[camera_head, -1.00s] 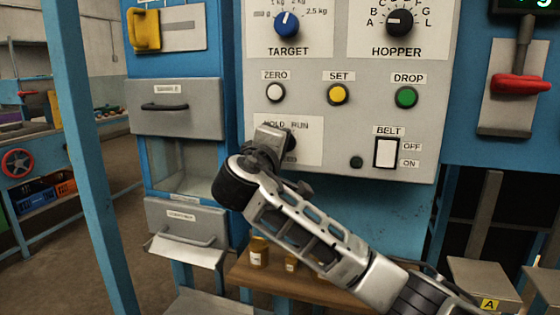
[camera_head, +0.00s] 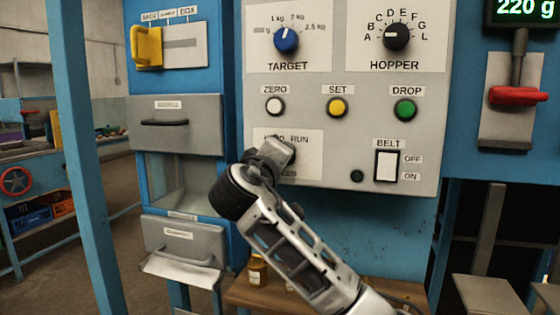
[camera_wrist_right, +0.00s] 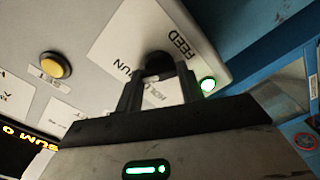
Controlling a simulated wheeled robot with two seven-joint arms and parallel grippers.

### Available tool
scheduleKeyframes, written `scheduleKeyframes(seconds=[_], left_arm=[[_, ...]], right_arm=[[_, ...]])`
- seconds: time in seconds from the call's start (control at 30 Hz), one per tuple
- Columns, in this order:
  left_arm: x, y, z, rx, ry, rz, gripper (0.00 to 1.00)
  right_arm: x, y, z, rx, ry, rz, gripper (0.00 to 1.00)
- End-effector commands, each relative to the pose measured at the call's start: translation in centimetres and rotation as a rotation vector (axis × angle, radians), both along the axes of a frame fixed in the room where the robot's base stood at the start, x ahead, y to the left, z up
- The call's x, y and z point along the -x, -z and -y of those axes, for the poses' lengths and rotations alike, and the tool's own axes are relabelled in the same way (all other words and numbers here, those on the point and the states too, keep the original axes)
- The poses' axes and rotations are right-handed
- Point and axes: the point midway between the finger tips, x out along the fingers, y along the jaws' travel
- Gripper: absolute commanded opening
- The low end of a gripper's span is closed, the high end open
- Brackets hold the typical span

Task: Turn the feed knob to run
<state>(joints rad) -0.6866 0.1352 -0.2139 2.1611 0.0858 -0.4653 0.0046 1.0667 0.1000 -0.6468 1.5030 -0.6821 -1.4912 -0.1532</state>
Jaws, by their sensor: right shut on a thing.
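The feed knob (camera_wrist_right: 158,64) is black and sits on a white plate marked HOLD, RUN and FEED in the wrist view. The plate (camera_head: 311,165) shows at the lower left of the grey control panel in the head view, where my gripper hides most of the knob. My right gripper (camera_wrist_right: 160,84) has a finger on each side of the knob and is shut on it. In the head view the right gripper (camera_head: 280,153) covers part of the HOLD mark. I cannot read the knob's pointer. My left gripper is in neither view.
The yellow SET button (camera_head: 337,107) and white ZERO button (camera_head: 275,106) sit above the plate. The belt switch (camera_head: 386,165) is to its right. Jars (camera_head: 257,270) stand on a wooden shelf below.

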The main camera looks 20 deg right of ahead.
Motion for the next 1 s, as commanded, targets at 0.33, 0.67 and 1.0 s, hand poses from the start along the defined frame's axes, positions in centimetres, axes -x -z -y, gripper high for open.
scheduleKeyframes(seconds=[0.33,0.67,1.0], left_arm=[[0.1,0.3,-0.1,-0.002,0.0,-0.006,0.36],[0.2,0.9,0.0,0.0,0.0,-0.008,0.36],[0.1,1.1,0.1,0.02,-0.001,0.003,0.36]], right_arm=[[0.0,0.0,0.0,-0.002,-0.001,-0.001,0.6],[2.1,0.2,-1.6,-0.004,-0.006,0.002,0.6],[8.9,0.2,-6.2,-0.006,-0.007,0.0,0.6]])
